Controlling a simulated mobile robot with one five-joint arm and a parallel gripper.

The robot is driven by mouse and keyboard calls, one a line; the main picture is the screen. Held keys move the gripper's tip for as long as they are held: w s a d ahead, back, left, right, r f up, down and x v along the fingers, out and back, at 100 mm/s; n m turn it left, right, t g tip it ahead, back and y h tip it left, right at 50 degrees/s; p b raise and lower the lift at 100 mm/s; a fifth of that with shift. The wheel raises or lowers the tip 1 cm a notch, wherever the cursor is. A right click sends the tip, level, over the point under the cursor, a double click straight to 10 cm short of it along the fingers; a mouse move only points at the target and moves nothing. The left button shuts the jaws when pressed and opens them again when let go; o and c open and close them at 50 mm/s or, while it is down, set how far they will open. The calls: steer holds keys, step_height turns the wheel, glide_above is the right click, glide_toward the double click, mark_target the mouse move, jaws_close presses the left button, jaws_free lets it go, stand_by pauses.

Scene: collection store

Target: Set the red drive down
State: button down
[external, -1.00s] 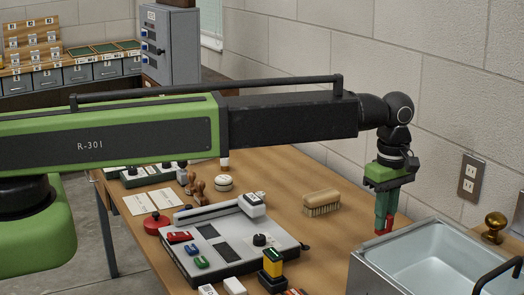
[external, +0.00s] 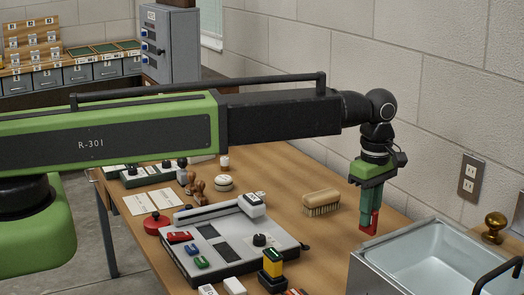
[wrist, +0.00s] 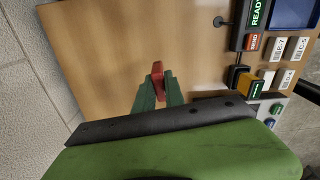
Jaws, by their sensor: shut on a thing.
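My gripper (external: 369,221) is shut on the red drive (external: 374,221), which hangs below the green fingers, pointing down. In the external view it is between the brush and the metal basin, seemingly above the wooden table (external: 290,172). In the wrist view the red drive (wrist: 157,70) sticks out past the two green fingertips (wrist: 157,88), over bare wood. Whether its lower end touches the table cannot be told.
A bristle brush (external: 321,202) lies left of my gripper. A metal basin (external: 437,254) stands at the right front, with a brass knob (external: 495,223) behind it. A grey device (external: 222,247) with buttons and a lamp block (external: 272,264) occupy the front left.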

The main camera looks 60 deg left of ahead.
steer(key=s+a+n, duration=0.2)
steer(key=s+a, duration=0.1)
steer(key=a, duration=0.9)
steer(key=s+a+n, duration=0.2)
steer(key=a+n, duration=0.1)
steer(key=a, duration=0.9)
steer(key=s+a+n, duration=0.2)
steer(key=s+a, duration=0.1)
steer(key=a, duration=1)
steer(key=a+f+b, duration=0.2)
steer(key=a, duration=0.1)
steer(key=a+f+b, duration=0.2)
steer(key=a, duration=0.2)
steer(key=w+a+f+b, duration=0.1)
steer(key=a+f+b, duration=0.1)
steer(key=a, duration=0.1)
steer(key=shift+a+f+b, duration=0.2)
steer(key=shift+f+b, duration=0.15)
steer(key=shift+a, duration=0.5)
step_height(320, 180, down, 4)
steer(key=b, duration=0.4)
steer(key=shift+f, duration=0.25)
steer(key=shift+r, duration=0.25)
steer(key=shift+f, duration=0.25)
steer(key=c, duration=1.4)
jaws_free()
steer(key=shift+r, duration=0.1)
